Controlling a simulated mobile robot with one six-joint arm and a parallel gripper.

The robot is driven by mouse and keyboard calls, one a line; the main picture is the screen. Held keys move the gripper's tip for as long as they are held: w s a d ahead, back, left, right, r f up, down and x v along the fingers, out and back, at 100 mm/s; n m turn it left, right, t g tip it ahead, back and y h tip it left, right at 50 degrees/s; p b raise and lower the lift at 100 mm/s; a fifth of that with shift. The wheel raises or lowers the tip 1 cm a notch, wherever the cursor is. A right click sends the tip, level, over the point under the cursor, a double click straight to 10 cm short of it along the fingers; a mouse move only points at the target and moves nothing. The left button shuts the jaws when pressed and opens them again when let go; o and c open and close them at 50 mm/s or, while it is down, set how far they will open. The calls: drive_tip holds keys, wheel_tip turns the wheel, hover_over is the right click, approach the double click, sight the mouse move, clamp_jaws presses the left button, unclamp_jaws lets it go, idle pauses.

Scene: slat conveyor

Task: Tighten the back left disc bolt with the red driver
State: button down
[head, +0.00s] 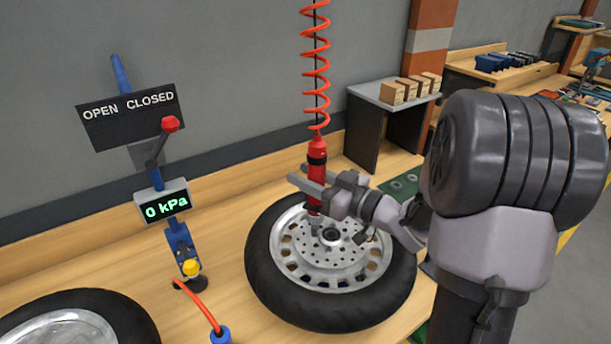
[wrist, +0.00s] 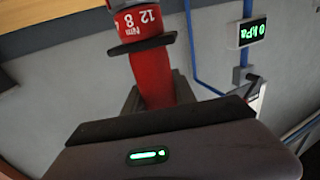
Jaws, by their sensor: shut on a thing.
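The red driver (head: 317,166) hangs upright from a coiled red cord above the wheel. My gripper (head: 312,184) is shut around the driver's body. In the wrist view the driver (wrist: 150,70) stands between the jaws, with a torque ring marked "Nm 12 8" near its upper part. The wheel (head: 283,293) lies flat on the bench, with a drilled brake disc (head: 325,252) at its centre. The driver's lower end is over the back left part of the disc. I cannot tell whether its tip touches a bolt. The disc bolts are too small to make out.
A valve stand with a red-knobbed lever (head: 169,124) and a gauge reading 0 kPa (head: 165,206) stands left of the wheel. A second wheel (head: 120,305) lies at the front left. Small boxes (head: 392,95) sit on a grey shelf behind.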

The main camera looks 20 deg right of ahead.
drive_tip(key=shift+r+p, duration=0.5)
drive_tip(key=shift+r, duration=0.15)
wheel_tip(320, 180, up, 6)
drive_tip(key=p, duration=0.4)
drive_tip(key=shift+f, duration=0.35)
idle(0.5)
